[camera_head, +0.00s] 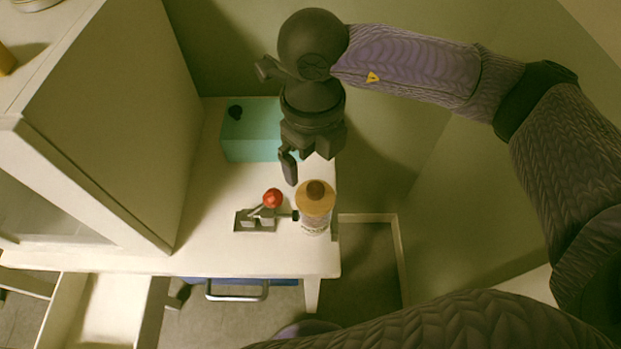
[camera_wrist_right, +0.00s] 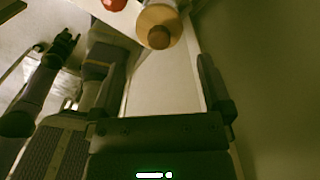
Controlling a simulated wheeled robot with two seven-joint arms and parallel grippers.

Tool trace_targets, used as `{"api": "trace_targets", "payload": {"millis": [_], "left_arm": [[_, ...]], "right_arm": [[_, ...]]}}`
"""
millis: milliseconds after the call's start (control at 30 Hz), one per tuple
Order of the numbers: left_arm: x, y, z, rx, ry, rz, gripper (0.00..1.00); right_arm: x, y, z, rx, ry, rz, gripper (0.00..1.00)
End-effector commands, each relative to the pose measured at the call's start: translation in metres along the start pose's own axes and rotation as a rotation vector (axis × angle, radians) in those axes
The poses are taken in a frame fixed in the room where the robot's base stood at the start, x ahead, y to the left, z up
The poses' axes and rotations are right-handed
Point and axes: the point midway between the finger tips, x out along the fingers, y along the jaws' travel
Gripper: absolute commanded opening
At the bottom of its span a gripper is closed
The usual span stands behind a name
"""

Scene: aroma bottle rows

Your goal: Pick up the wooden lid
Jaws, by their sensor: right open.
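The wooden lid (camera_head: 316,189) is round and tan with a darker brown knob, and sits on top of an upright pale jar (camera_head: 314,224) near the right end of the white table. In the right wrist view the lid (camera_wrist_right: 158,28) shows from above at the top of the picture, beyond the fingertips. My right gripper (camera_head: 298,168) is open and empty, hanging just behind and above the jar, apart from the lid. Its two fingers frame bare space in the right wrist view (camera_wrist_right: 160,85). My left gripper is not seen in the head view.
A metal clamp with a red ball knob (camera_head: 272,198) stands close at the jar's left. A teal box (camera_head: 246,136) is at the back of the table. A tall pale cabinet (camera_head: 120,120) stands at the left. The table's front edge left of the jar is clear.

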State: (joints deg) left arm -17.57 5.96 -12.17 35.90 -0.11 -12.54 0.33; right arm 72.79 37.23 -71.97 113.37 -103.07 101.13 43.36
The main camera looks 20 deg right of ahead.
Motion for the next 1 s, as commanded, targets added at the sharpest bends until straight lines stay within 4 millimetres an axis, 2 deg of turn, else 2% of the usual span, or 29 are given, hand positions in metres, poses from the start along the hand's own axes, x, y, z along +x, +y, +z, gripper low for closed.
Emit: {"api": "trace_targets", "payload": {"millis": [100, 300, 400, 600, 900, 1000], "left_arm": [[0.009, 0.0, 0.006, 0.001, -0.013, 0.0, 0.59], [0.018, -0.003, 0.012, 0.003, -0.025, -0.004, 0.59], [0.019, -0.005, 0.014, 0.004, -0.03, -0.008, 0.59], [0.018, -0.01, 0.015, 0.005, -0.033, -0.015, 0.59], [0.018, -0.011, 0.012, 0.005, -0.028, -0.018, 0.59], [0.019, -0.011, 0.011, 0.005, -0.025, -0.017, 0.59]], "right_arm": [[0.029, 0.0, -0.002, 0.0, 0.005, 0.003, 1.0], [0.071, 0.002, -0.009, 0.001, 0.003, 0.002, 1.0], [0.079, 0.002, -0.008, 0.0, 0.0, 0.002, 1.0], [0.078, 0.002, -0.008, 0.0, -0.001, 0.001, 1.0], [0.078, 0.002, -0.008, 0.0, -0.001, 0.001, 0.36], [0.078, 0.002, -0.008, 0.0, -0.002, 0.001, 0.35]]}}
